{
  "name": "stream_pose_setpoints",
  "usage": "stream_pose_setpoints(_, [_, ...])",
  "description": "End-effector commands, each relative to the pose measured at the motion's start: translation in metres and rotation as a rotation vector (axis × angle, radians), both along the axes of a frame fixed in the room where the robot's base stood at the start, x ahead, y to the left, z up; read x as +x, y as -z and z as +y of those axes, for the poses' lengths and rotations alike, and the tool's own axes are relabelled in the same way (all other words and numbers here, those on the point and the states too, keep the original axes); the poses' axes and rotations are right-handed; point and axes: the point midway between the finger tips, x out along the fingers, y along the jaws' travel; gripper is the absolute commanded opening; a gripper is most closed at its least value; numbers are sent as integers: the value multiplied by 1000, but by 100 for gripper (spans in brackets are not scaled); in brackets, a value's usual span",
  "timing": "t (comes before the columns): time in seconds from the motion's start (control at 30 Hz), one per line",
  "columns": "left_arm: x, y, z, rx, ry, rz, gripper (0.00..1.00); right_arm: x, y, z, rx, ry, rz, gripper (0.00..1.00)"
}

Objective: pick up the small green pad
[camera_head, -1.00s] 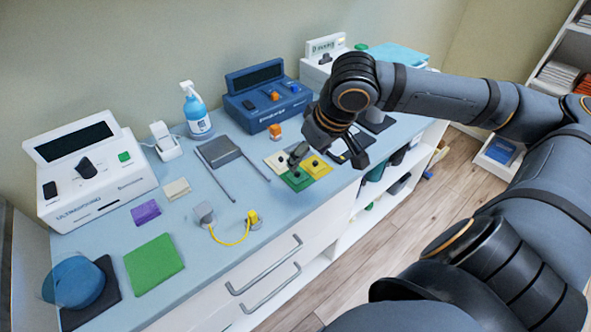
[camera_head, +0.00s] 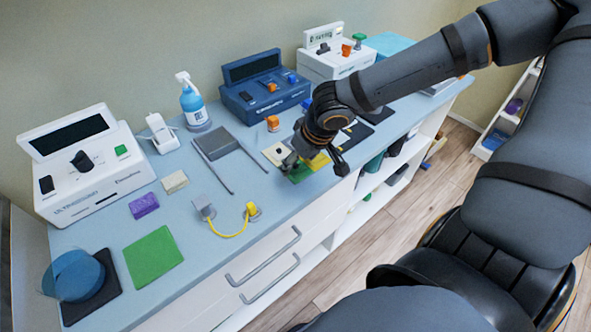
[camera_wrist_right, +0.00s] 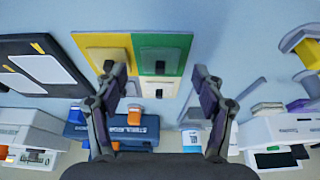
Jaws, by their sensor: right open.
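The small green pad (camera_head: 299,175) lies at the front corner of a cluster of small coloured pads near the counter's front edge. My right gripper (camera_head: 314,164) hangs just over the cluster and partly hides it. In the right wrist view the green pad (camera_wrist_right: 167,60) lies between the two open fingers (camera_wrist_right: 155,70), which hold nothing. A yellow pad (camera_wrist_right: 103,40) sits beside it and a cream pad (camera_wrist_right: 158,87) behind it. Whether the fingertips touch the pads is unclear. My left gripper is not in view.
A larger green pad (camera_head: 153,256) lies apart at the front left. A grey pad with two rods (camera_head: 222,142), an orange knob (camera_head: 272,123) and a blue device (camera_head: 266,85) stand behind or left of the cluster. A yellow cable (camera_head: 235,233) lies in front.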

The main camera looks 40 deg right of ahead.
Motion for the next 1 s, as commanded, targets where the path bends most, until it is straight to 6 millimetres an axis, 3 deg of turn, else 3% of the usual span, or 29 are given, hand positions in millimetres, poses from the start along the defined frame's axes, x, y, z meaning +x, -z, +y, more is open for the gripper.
stream_pose_setpoints(0.1, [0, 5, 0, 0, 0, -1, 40, 3, 10, 0, -1, -1, 2, 70])
stream_pose_setpoints(0.37, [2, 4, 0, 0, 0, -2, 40, 4, 9, 1, 2, -1, -1, 70])
stream_pose_setpoints(0.67, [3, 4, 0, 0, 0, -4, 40, 4, 9, 1, 2, -1, 0, 29])
stream_pose_setpoints(0.87, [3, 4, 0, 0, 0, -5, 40, 4, 10, 1, 2, -1, 0, 24])
stream_pose_setpoints(1.0, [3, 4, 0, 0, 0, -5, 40, 4, 10, 1, 2, -1, 1, 4])
